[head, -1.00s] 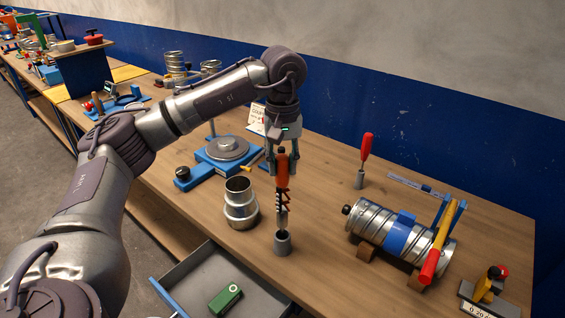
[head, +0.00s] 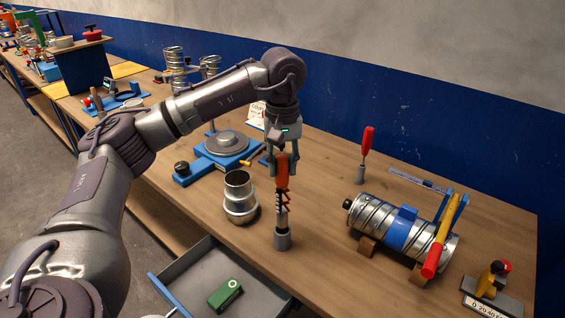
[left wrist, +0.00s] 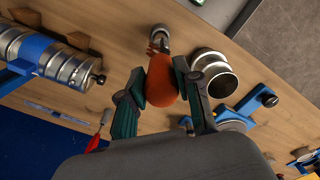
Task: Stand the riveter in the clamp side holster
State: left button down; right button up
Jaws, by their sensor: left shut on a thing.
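My right gripper is not in view.
A clamped spiral duct (head: 385,228) lies to the right. A red-handled tool (head: 367,142) stands behind in another small holder. An open drawer (head: 195,268) holds a green box (head: 225,294).

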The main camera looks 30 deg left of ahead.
aim_at(282, 187)
pick_arm(q)
jog(key=shift+f+b, duration=1.7)
jog(key=shift+f, duration=0.6)
jog(key=c, duration=0.7)
grip_release()
notch_tip(282, 187, up, 12)
jog(key=shift+r, duration=0.1)
